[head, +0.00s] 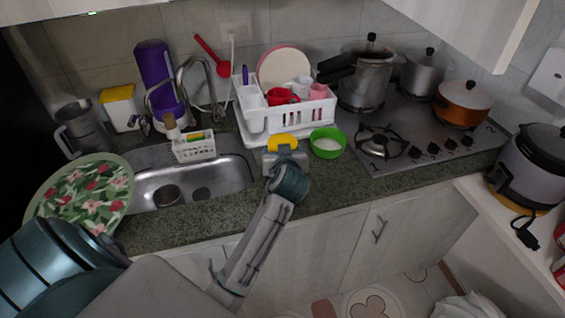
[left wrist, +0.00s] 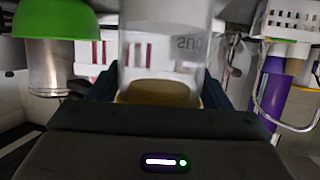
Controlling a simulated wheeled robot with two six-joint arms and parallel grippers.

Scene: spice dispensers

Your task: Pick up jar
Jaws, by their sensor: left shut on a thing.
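In the left wrist view the clear glass jar (left wrist: 165,45) stands between my left fingers (left wrist: 160,90), with a yellow part near the palm and mirrored or upside-down lettering on the glass. I cannot tell whether the jar's base touches the counter. My right gripper is not in view.
A green bowl (head: 327,143) stands close to the jar's right. The white dish rack (head: 257,116) is just behind. The sink (head: 230,177) lies to the left, the gas stove (head: 430,125) to the right. The counter front between them is narrow.

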